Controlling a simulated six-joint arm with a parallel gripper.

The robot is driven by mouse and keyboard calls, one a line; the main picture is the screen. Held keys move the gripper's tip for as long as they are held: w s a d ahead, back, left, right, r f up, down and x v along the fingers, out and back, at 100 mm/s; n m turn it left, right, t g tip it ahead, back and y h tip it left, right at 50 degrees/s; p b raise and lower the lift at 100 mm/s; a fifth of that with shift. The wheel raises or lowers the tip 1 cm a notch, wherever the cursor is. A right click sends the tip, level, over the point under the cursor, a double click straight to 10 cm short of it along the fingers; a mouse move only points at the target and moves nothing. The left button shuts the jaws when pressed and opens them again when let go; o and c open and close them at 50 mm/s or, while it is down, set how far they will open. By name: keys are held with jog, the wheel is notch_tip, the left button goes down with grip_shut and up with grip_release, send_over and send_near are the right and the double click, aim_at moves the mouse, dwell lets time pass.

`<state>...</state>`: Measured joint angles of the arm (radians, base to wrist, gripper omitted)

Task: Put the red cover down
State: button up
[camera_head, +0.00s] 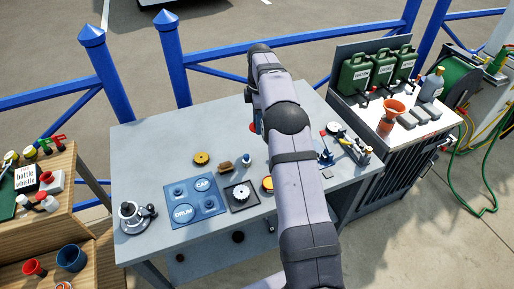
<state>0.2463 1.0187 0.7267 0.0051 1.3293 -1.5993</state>
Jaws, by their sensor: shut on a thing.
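My arm rises through the middle of the view and bends over the grey workbench (140,145). My gripper is hidden behind my own arm, so its fingers and what is between them do not show. A small red patch (252,127) shows at the arm's left edge, near the bench's back edge, with a thin blue strip beside it. The red patch may be part of the red cover, but too little shows to tell, nor whether it is held or resting. A blue board (194,213) marked DRUM and CAP lies flat on the bench.
Left of my arm are a winch-like metal part (133,215), a yellow gear (201,159), a brown brush (225,167) and a dark square plate with a disc (240,195). Tools (352,148) lie to the right. Green cans and an orange funnel (392,112) stand beyond.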

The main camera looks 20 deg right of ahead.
aim_at(258, 148)
jog(key=shift+w+f+n, duration=0.1)
jog(key=shift+w+n, duration=0.1)
jog(key=shift+n, duration=0.2)
jog(key=shift+f+p, duration=1.55)
jog(key=shift+f, duration=3.4)
jog(key=shift+f, duration=0.2)
jog(key=o, duration=1)
jog(key=r+b, duration=0.1)
jog(key=r, duration=0.3)
jog(key=r+b, duration=0.1)
jog(key=r, duration=0.2)
jog(key=r+b, duration=0.1)
jog(key=r, duration=0.3)
jog(key=shift+s+r, duration=0.3)
jog(key=shift+s, duration=0.1)
jog(key=shift+r, duration=0.4)
